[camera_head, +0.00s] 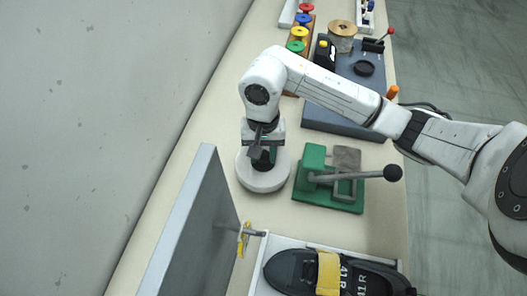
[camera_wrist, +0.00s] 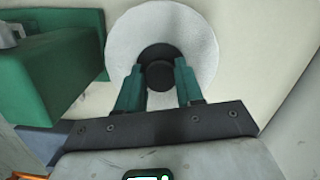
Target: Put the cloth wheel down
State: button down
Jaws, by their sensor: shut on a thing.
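The cloth wheel (camera_head: 262,182) is a white round disc with a dark hub. It lies flat in my gripper's grasp over the beige bench, left of the green lever press. It also shows in the wrist view (camera_wrist: 203,42), face on, with the black hub in its middle. My gripper (camera_head: 263,160) points down over the wheel's centre. In the wrist view its green fingers (camera_wrist: 159,76) are shut on the black hub from both sides. I cannot tell whether the wheel's underside touches the bench.
The green press (camera_head: 310,185) with its black-knobbed lever stands close on the right. A grey upright panel (camera_head: 195,235) is in front to the left. A white tray (camera_head: 258,275) holds a black shoe (camera_head: 295,272). A blue-grey box (camera_head: 345,117) and colored spools (camera_head: 299,31) are behind.

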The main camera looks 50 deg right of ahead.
jog(key=shift+f, duration=0.45)
jog(key=shift+f, duration=0.15)
jog(key=c, duration=0.7)
grip_release()
